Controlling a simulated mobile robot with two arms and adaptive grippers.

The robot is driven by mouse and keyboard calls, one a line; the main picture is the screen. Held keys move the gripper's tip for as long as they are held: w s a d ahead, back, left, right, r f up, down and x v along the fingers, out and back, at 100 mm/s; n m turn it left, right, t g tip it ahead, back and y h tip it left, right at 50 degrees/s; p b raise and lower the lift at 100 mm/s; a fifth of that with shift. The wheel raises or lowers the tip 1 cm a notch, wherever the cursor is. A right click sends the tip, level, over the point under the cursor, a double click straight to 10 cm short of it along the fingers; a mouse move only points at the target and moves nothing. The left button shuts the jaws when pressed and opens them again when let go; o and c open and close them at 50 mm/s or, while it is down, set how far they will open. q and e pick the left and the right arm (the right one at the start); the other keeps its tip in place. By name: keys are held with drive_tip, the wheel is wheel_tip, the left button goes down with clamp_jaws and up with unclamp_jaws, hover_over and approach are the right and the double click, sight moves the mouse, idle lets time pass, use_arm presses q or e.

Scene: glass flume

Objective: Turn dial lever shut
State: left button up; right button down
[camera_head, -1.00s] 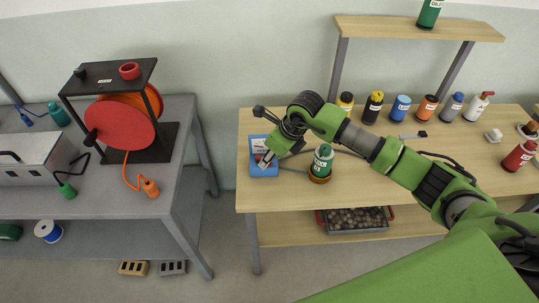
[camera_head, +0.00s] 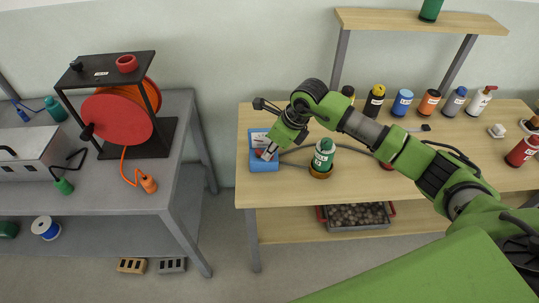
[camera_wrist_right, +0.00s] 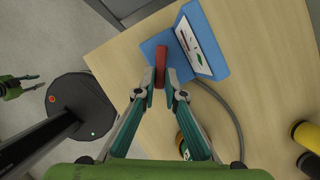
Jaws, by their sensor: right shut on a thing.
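A blue dial unit (camera_head: 256,163) with a white-and-blue face stands at the left end of the wooden table. It also shows at the top of the right wrist view (camera_wrist_right: 217,65). Its red lever (camera_wrist_right: 160,58) is between the fingertips of my right gripper (camera_wrist_right: 160,82), which is shut on it. In the head view this gripper (camera_head: 268,153) reaches in from the right and covers part of the unit. My left gripper (camera_wrist_right: 38,82) shows small at the left edge of the right wrist view, its fingers apart and empty. It is not in the head view.
A green bottle (camera_head: 323,152) stands close right of the unit, under my right arm. A grey cable (camera_head: 345,147) runs behind it. Several bottles (camera_head: 403,102) line the table's back. A grey bench (camera_head: 187,125) with a red cable reel (camera_head: 115,117) stands left, across a gap.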

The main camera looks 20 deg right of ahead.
drive_tip(key=n+b, duration=0.1)
drive_tip(key=b, duration=0.1)
drive_tip(key=w+n+g+b, duration=0.1)
drive_tip(key=n+b, duration=0.1)
drive_tip(key=d+n+y+b, duration=0.1)
drive_tip(key=b, duration=0.1)
drive_tip(key=shift+w+f+n+b, duration=0.2)
drive_tip(key=shift+w+n+b, duration=0.05)
drive_tip(key=shift+n+b, duration=0.1)
drive_tip(key=shift+w+d+r+n+g+b, duration=0.1)
drive_tip(key=shift+w+r+n+g+b, duration=0.15)
drive_tip(key=shift+n+g+b, duration=0.6)
drive_tip(key=shift+t, duration=0.25)
drive_tip(key=c, duration=2.1)
unclamp_jaws()
drive_tip(key=shift+r, duration=0.1)
